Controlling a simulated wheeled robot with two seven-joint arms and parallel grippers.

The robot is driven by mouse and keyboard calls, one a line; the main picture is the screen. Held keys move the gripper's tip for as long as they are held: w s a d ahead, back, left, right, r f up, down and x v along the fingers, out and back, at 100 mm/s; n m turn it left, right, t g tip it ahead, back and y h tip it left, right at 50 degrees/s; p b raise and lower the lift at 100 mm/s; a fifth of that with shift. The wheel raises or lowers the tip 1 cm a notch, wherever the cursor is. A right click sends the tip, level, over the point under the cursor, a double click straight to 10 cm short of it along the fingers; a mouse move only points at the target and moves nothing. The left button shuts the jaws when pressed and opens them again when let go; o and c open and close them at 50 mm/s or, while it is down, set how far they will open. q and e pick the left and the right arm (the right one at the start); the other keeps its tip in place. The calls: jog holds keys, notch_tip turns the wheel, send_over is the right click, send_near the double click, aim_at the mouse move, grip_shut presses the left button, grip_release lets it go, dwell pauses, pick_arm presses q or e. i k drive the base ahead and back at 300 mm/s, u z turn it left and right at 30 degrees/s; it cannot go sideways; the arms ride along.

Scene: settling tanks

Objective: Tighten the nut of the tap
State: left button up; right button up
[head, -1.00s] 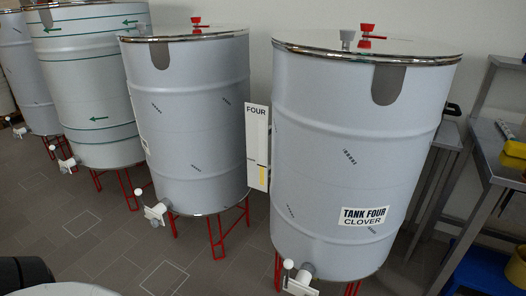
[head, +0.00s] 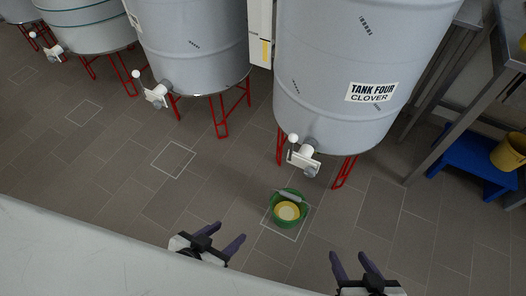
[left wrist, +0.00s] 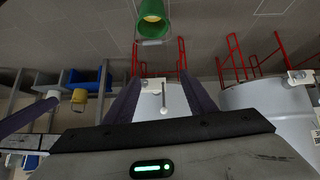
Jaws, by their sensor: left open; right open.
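The white tap (head: 303,157) sticks out low on the front of tank four (head: 345,80), a pale grey drum labelled clover. It has a white ball-ended lever. The nut is too small to tell apart from the tap body. In the left wrist view the tap (left wrist: 152,86) shows upside down between my fingers, some way off. My left gripper (head: 230,233) is open and empty, low and left of the tap. My right gripper (head: 348,257) is open and empty, below and right of the tap. Neither touches anything.
A green bucket (head: 289,208) with yellow contents stands on the floor in front of the tap. Another tank (head: 190,45) with its own tap (head: 157,95) stands left. A blue stool (head: 474,160) and a metal table are right. Tiled floor lies open ahead.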

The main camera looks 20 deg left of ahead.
aim_at(310, 172)
jog(key=k, duration=0.5)
jog(key=u, duration=2.05)
jog(key=i, duration=1.25)
jog(key=z, duration=2.05)
